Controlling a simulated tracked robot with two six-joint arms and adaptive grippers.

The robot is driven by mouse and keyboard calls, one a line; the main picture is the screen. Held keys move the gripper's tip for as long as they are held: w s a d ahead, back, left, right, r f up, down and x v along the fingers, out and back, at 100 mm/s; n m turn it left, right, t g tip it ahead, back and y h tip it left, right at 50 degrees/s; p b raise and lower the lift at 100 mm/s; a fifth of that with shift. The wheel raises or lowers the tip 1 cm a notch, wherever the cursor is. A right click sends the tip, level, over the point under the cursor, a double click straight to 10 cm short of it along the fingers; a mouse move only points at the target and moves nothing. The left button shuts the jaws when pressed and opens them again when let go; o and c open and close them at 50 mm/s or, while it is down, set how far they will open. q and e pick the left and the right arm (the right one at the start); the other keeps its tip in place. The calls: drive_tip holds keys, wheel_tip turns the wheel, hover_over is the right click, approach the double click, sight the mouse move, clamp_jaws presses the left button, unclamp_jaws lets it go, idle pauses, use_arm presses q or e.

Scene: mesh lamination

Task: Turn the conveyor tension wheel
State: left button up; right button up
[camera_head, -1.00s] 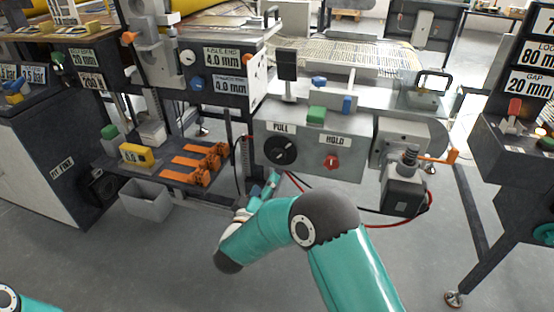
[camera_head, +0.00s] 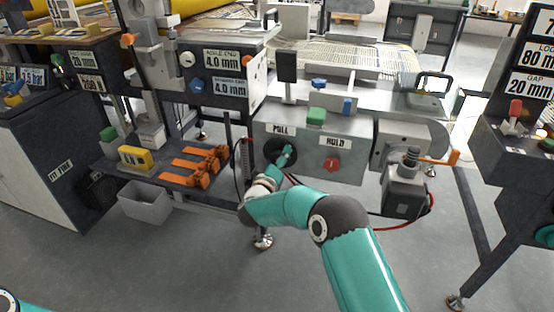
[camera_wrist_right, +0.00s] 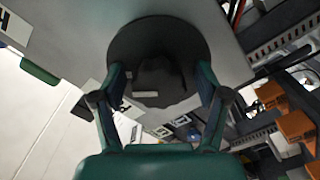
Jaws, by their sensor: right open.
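The black round wheel (camera_head: 273,148) sits on the grey machine panel under the "PULL" label, partly hidden by my right gripper (camera_head: 287,155). In the right wrist view the wheel is a dark disc (camera_wrist_right: 125,45) with a raised, lobed knob (camera_wrist_right: 160,82) at its middle. My right gripper (camera_wrist_right: 162,78) is open, with one finger on each side of the knob. I cannot tell whether the fingers touch it. My left gripper is out of view; only a bit of its arm shows at the lower left corner.
A red knob (camera_head: 332,164) under the "HOLD" label is to the right on the same panel. A grey motor box (camera_head: 405,190) and red cable stand further right. Orange clamps (camera_head: 200,175) lie on a shelf to the left, above a grey bin (camera_head: 145,203).

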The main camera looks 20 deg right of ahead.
drive_tip(key=shift+a, duration=0.1)
drive_tip(key=c, duration=1.2)
drive_tip(key=shift+f, duration=0.1)
drive_tip(key=shift+m, duration=0.3)
